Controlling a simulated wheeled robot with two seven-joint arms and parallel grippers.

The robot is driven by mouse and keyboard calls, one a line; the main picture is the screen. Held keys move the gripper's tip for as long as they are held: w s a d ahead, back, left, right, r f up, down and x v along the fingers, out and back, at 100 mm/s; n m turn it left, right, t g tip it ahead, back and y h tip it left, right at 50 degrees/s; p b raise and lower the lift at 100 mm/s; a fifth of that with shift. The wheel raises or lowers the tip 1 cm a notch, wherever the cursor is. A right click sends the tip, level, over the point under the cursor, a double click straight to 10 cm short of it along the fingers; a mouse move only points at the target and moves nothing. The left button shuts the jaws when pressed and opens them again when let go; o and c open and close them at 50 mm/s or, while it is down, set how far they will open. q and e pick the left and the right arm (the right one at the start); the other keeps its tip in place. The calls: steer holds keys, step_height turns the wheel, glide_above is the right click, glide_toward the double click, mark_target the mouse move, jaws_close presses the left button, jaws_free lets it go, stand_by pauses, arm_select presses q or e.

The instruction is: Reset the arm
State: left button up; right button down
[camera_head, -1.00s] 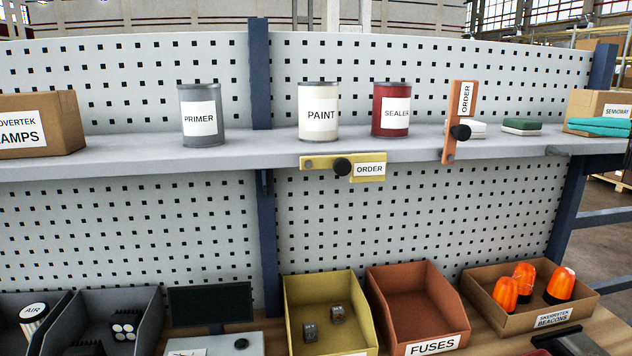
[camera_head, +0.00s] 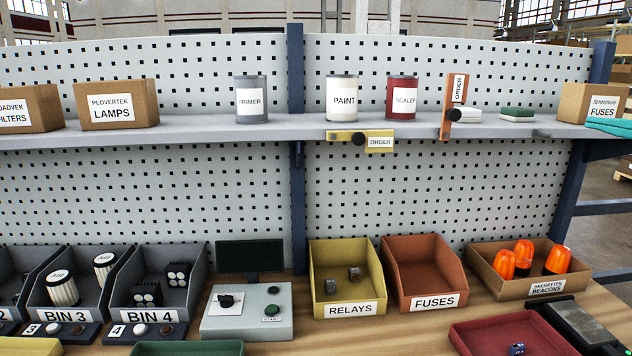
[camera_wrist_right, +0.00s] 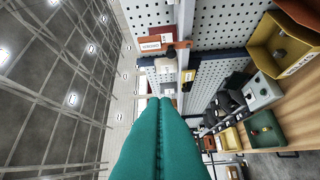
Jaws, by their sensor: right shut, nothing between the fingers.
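My right gripper (camera_head: 612,126) shows at the right edge of the head view as teal fingers, in front of the shelf's right end and the box marked FUSES. The rest of that arm is out of the picture. In the right wrist view its two teal fingers (camera_wrist_right: 160,104) lie pressed together along their length, with nothing between them. My left gripper is not in view.
The grey shelf (camera_head: 200,131) holds cartons, a primer can (camera_head: 252,82), a paint can (camera_head: 342,81) and a sealer can (camera_head: 401,82). Below stand grey bins, a relays bin (camera_head: 321,285), a fuses bin (camera_head: 394,275), a beacons box (camera_head: 485,265) and a red tray (camera_head: 470,335).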

steer(key=w+a+f+m+t+y, duration=0.2)
steer(key=w+a+f+m+t, duration=0.45)
steer(key=a+f+m, duration=0.65)
step_height(320, 180, down, 18)
steer(key=s+m+t+h, duration=0.2)
steer(key=m+h, duration=1.4)
steer(key=m, duration=1.3)
steer(key=s+a+f+m+g+h, duration=0.1)
steer(key=s+f+m+g, duration=0.5)
steer(key=f, duration=0.4)
steer(key=s+a+f+m+g+h, duration=0.1)
steer(key=s+a+f+m+g, duration=0.15)
steer(key=s+f+m, duration=0.65)
steer(key=s+a+f+m+g+y, duration=0.15)
steer(key=s+f+g, duration=0.25)
steer(key=s, duration=0.5)
steer(key=s+a+f+m+g, duration=0.3)
steer(key=s+f+g, duration=0.1)
steer(key=s, duration=0.4)
step_height(320, 180, down, 24)
steer(key=g, duration=0.2)
steer(key=s+d+f, duration=0.2)
steer(key=s+f, duration=1.5)
steer(key=f, duration=0.1)
steer(key=shift+s+d+n+g, duration=0.2)
steer(key=shift+d+n+g, duration=0.2)
steer(key=shift+n, duration=0.05)
